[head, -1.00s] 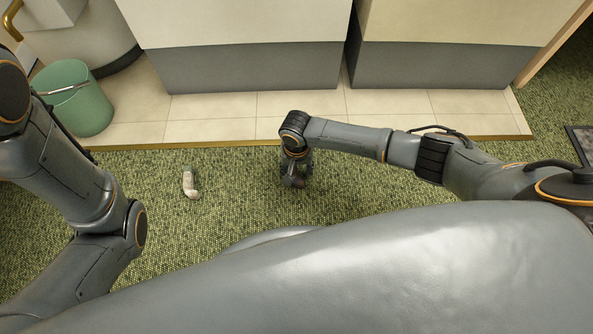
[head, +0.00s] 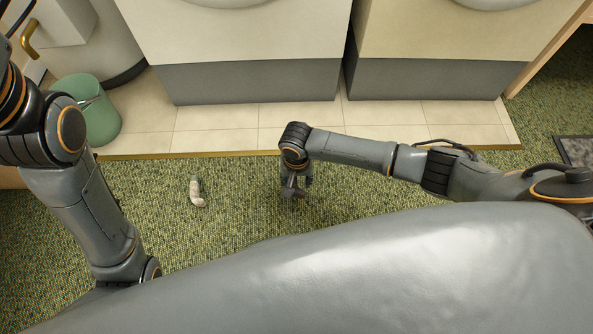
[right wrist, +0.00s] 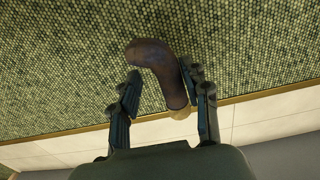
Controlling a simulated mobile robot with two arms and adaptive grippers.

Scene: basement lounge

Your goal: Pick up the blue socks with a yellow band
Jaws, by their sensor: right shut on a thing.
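My right gripper (head: 295,184) hangs over the green carpet, in front of the tiled strip. In the right wrist view it (right wrist: 163,97) is shut on a dark, brownish-looking sock (right wrist: 160,66) with a pale yellowish band (right wrist: 182,112) at one end. The sock lies between the fingers, against the right one, and its rounded end sticks out past the tips. In the head view the sock (head: 292,190) is a small dark shape at the fingertips. Its height over the carpet is hard to tell. My left arm shows at left, but its gripper is out of the picture.
A pale sock-like item (head: 197,193) with a greyish end lies on the carpet to the left. A green bucket (head: 97,112) stands on the tiled strip (head: 225,140). Two pale machines (head: 240,50) stand behind. The carpet between the pale item and my right gripper is clear.

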